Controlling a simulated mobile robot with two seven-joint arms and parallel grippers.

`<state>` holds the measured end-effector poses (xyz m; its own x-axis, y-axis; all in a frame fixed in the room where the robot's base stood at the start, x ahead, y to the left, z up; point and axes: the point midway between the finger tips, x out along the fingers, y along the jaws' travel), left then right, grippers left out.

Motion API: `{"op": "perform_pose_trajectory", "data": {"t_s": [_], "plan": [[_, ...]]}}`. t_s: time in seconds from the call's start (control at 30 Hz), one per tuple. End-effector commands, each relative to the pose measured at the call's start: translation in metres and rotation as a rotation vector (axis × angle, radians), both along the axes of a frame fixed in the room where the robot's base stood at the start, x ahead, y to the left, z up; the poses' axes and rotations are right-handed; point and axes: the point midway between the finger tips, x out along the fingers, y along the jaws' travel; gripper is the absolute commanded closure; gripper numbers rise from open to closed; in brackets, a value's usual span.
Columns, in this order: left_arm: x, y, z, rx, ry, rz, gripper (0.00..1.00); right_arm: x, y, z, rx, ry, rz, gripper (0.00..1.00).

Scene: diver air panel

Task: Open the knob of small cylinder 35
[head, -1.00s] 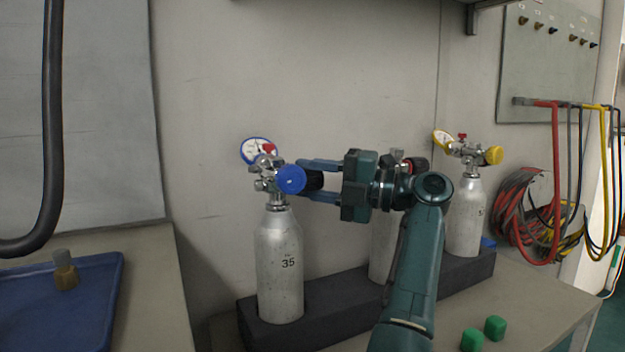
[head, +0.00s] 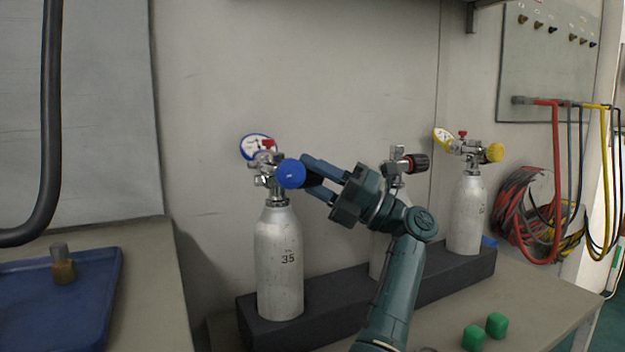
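Small cylinder 35 (head: 279,262) is a silver bottle marked 35, upright in a dark rack at the left. Its valve carries a blue-rimmed gauge (head: 256,147), a small red part and a blue round cap (head: 292,174). My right gripper (head: 314,178) comes in from the right, tilted, with one finger above and one below the knob. I cannot tell whether the fingers touch it. My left gripper is not in view.
A dark rack (head: 335,318) also holds a middle cylinder with a black-and-red knob (head: 416,163) and a right cylinder (head: 467,215) with a yellow cap. Green blocks (head: 497,325) lie on the bench at front right. A blue tray (head: 30,325) is at left.

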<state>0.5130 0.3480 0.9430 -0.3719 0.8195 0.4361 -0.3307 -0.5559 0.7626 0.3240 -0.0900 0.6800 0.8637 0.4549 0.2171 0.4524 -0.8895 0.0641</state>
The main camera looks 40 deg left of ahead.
Motion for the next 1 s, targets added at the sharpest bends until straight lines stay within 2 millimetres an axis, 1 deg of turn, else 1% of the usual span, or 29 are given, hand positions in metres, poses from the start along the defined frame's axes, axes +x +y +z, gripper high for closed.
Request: {"op": "perform_pose_trajectory", "data": {"t_s": [0.2, 0.6, 0.63, 0.87, 1.0], "plan": [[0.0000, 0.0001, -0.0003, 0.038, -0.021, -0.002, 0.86, 0.0003, 0.0010, 0.0027, 0.004, -0.009, 0.008, 0.64], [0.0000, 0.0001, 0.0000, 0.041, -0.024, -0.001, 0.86, -0.0008, 0.0014, 0.0052, 0.008, -0.013, 0.010, 0.64], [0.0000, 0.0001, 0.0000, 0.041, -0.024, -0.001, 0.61, -0.0009, 0.0014, 0.0051, 0.008, -0.013, 0.010, 0.64], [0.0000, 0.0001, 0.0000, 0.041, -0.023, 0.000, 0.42, -0.0013, 0.0015, 0.0021, 0.007, -0.005, 0.011, 0.64], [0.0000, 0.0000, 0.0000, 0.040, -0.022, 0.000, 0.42, -0.0010, 0.0016, -0.0002, 0.007, 0.000, 0.008, 0.64]]}}
